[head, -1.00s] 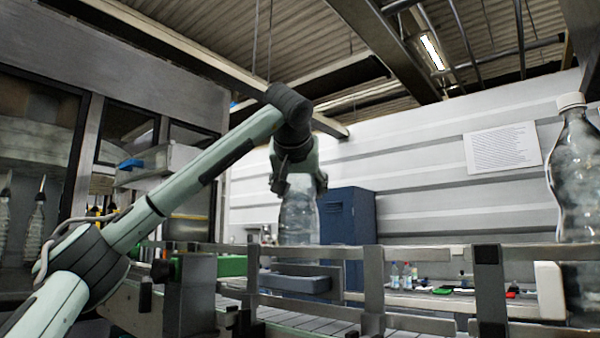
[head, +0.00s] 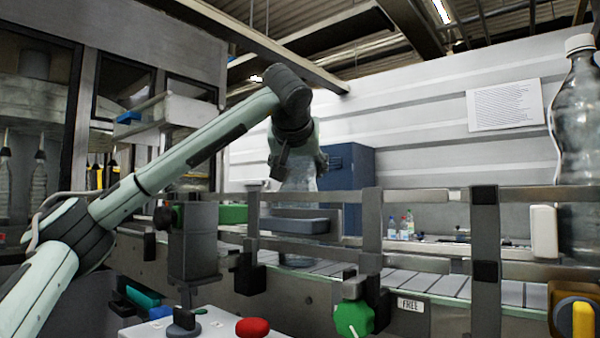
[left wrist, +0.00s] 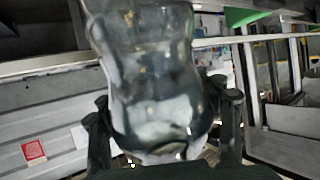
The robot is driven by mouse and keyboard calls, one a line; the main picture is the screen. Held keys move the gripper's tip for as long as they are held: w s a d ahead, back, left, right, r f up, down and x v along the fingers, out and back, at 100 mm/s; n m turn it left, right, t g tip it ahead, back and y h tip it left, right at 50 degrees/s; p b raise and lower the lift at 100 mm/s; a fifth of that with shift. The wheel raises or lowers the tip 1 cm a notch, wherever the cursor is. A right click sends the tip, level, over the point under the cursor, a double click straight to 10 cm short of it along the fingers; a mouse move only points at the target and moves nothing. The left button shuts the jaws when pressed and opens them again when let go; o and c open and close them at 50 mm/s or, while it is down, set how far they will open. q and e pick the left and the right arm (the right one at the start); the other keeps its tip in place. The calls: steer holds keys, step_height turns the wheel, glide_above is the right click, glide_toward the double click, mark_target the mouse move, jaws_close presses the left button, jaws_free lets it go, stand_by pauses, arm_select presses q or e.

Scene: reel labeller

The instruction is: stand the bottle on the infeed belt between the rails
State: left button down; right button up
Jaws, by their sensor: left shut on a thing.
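My left gripper (head: 298,160) is shut on a clear plastic bottle (head: 299,183), which is roughly upright in the head view. Its jaws also show in the left wrist view (left wrist: 165,118), on either side of the bottle (left wrist: 155,75). The bottle is behind the near guard rail (head: 420,197), which hides its middle. Its base shows below the rail, low over the grey slatted infeed belt (head: 405,283). I cannot tell whether the base touches the belt. My right gripper is not in view.
Another large clear bottle (head: 578,130) stands at the right edge. A blue cabinet (head: 348,180) stands behind. The visible belt to the right is clear.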

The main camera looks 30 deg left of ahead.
arm_select(q)
steer(key=shift+c, duration=1.7)
jaws_free()
steer(key=shift+s+d+r, duration=0.1)
steer(key=shift+s+r, duration=0.05)
steer(key=shift+r, duration=0.05)
steer(key=v, duration=1.1)
steer(key=shift+s+d+r+b, duration=0.15)
steer(key=shift+s+b, duration=0.15)
steer(key=shift+b, duration=0.05)
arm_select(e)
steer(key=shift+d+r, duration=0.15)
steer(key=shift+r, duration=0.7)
